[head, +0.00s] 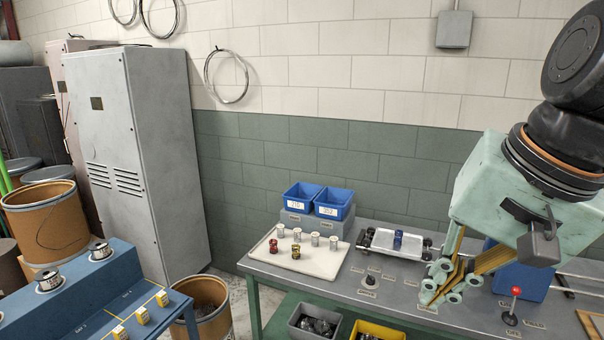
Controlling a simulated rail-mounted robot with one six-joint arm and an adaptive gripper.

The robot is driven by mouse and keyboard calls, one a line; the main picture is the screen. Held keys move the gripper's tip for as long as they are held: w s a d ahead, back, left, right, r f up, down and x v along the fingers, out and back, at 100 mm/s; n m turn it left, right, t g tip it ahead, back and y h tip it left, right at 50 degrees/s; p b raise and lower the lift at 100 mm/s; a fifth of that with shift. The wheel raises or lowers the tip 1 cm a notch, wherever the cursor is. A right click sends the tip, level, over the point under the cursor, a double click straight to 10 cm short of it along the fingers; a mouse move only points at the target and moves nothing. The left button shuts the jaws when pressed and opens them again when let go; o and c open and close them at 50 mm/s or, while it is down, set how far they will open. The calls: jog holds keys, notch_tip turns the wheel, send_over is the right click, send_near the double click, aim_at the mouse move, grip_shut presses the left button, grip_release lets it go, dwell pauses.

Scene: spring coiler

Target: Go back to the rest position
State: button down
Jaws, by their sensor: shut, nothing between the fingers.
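My gripper (438,289) hangs from the upper right in the head view, fingers pointing down and to the left. Its fingertips are together with nothing between them, above the grey workbench (345,292). A pale tray (262,255) further left holds several small silver, red and yellow cylinders. I cannot tell the exact height of the fingertips over the bench.
A red-knobbed lever (514,302) and a blue bin (526,278) are close to my gripper on the right. Two small blue bins (333,203) stand at the back by the wall. A blue table (93,284) with spools is at left. Open air lies above the bench's left half.

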jog(key=s+d+f+n+h+b, duration=0.1)
jog(key=s+n, duration=0.4)
jog(key=s, duration=0.6)
jog(key=shift+s+d+f+n+h+b, duration=0.2)
jog(key=shift+s+f+n+h+b, duration=0.15)
jog(key=shift+f, duration=0.3)
jog(key=shift+w, duration=0.1)
jog(key=shift+d, duration=0.15)
